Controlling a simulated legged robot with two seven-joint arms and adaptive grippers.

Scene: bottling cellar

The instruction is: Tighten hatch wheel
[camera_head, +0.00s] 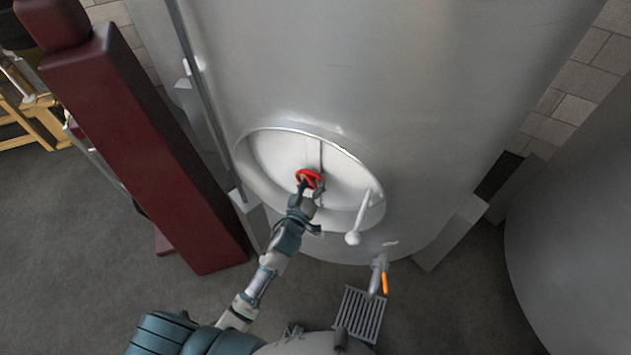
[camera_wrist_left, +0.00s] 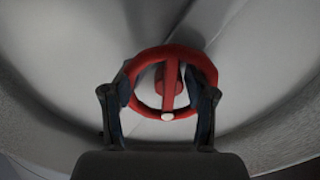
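The red hatch wheel (camera_head: 309,179) sits at the middle of the round pale hatch door (camera_head: 273,158) low on the big steel tank. In the left wrist view the wheel (camera_wrist_left: 172,52) is a red ring with a red crossbar and a small pale knob at its lower end. My left gripper (camera_head: 308,188) is at the wheel. In the left wrist view the two dark fingers of this gripper (camera_wrist_left: 164,98) stand spread at the left and right sides of the ring, overlapping its edges. Whether they press on the rim is unclear. My right gripper is not in view.
A white ball-ended handle (camera_head: 353,238) stands out at the hatch's right edge. Below it are a pipe with an orange lever (camera_head: 385,283) and a floor grate (camera_head: 361,314). A dark red post (camera_head: 140,150) stands at left. Another tank (camera_head: 580,220) is at right.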

